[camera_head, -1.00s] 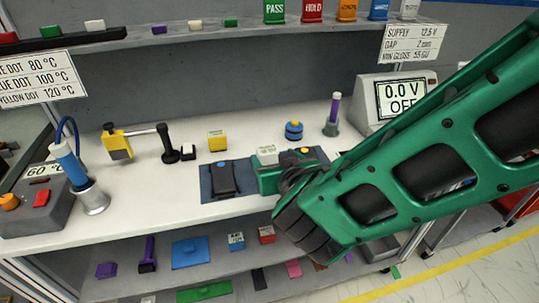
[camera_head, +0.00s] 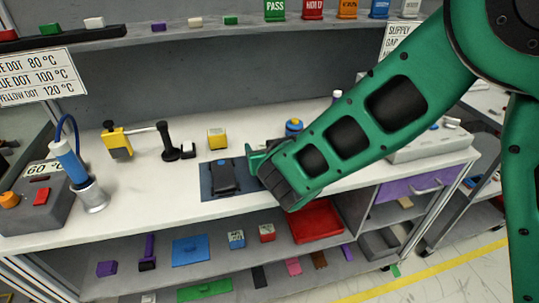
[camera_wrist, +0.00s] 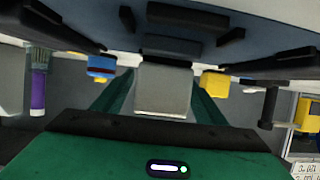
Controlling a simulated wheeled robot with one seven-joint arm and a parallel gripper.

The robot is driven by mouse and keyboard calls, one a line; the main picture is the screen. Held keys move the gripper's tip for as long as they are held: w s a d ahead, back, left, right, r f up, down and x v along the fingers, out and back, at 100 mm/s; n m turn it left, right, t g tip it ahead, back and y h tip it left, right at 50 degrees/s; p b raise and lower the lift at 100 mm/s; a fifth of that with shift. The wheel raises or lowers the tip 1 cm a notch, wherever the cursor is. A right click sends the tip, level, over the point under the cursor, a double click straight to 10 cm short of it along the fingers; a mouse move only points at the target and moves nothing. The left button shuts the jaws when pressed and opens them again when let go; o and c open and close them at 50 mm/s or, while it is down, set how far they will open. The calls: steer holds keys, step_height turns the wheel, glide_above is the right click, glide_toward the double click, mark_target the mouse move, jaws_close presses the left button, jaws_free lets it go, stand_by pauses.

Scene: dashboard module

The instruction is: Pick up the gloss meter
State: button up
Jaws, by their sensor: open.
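My gripper (camera_head: 262,158) is low over the bench, beside the right part of the blue-grey mat (camera_head: 208,190). Its green fingers are apart in the wrist view (camera_wrist: 163,82). A pale grey block (camera_wrist: 163,92) shows between them; I cannot tell whether it is touched. It may be the gloss meter, but no name is readable. In the head view my gripper and arm hide this block. A dark device (camera_head: 222,177) with a blue dot lies on the mat just left of my gripper.
A yellow block (camera_head: 217,138) and a blue-and-yellow round piece (camera_head: 294,126) stand behind my gripper. A black stand (camera_head: 172,145) is left. A purple tube (camera_wrist: 38,92) shows in the wrist view. A red tray (camera_head: 318,222) is on the lower shelf. The upper shelf (camera_head: 180,38) overhangs the back.

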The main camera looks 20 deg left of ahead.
steer(key=c, duration=1.2)
steer(key=shift+c, duration=0.6)
steer(key=shift+r, duration=0.15)
